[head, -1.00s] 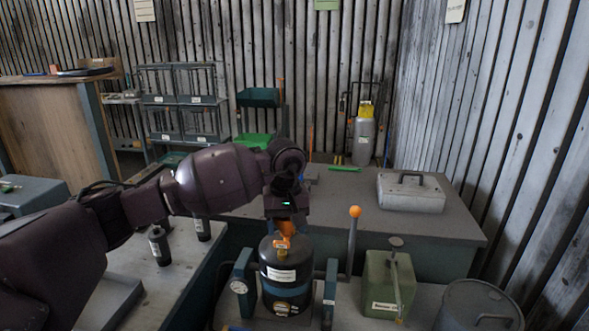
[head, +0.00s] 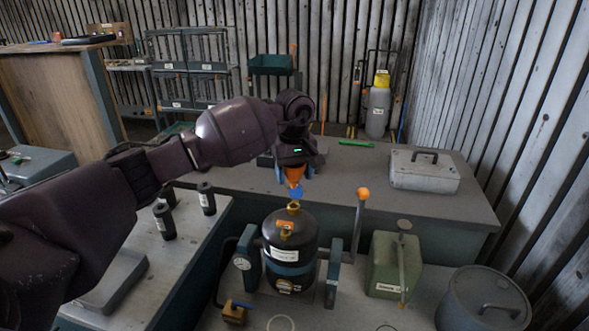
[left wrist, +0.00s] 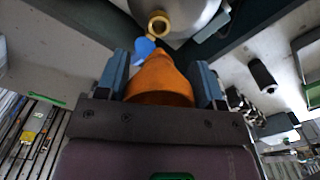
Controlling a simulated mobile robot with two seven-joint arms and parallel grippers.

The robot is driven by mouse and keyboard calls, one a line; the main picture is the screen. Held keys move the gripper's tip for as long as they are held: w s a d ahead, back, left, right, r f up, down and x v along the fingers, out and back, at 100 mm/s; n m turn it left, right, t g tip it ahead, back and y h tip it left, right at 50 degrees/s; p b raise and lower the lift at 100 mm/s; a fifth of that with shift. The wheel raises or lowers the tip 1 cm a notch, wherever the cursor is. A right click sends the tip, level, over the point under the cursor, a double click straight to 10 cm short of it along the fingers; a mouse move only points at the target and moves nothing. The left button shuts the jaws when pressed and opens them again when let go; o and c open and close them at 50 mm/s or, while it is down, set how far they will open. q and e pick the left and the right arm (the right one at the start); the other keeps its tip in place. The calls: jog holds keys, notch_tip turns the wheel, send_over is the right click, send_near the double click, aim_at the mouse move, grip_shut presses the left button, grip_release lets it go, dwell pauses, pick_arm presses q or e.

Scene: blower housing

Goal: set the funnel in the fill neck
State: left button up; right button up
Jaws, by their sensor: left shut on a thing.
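My left gripper (head: 295,178) is shut on the orange funnel (head: 295,173), its narrow end pointing down toward the tank. In the left wrist view the funnel (left wrist: 158,82) sits between the two blue-grey fingers of the gripper (left wrist: 165,80). The brass fill neck (head: 293,207) stands on the far side of the black tank's top (head: 290,247). Its open ring also shows in the left wrist view (left wrist: 158,25), just beyond the funnel's tip and apart from it. A blue part (head: 297,193) lies beside the neck. My right gripper is out of view.
A lever with an orange knob (head: 363,194) rises right of the tank. A green can (head: 392,265) and a grey round pot (head: 484,300) stand further right. Black cylinders (head: 164,221) stand on the left bench. A grey case (head: 424,171) lies on the back bench.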

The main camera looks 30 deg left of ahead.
pick_arm(q)
jog(key=shift+f+b, duration=0.5)
jog(key=shift+f, duration=0.95)
jog(key=shift+f+b, duration=0.4)
jog(key=shift+f, duration=0.7)
jog(key=shift+r, duration=0.1)
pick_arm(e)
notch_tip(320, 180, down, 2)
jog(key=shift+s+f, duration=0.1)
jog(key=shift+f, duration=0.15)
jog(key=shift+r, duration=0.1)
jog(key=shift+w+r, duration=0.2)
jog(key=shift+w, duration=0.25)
pick_arm(q)
jog(key=shift+b, duration=0.3)
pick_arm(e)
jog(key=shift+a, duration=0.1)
pick_arm(q)
jog(key=shift+f, duration=0.2)
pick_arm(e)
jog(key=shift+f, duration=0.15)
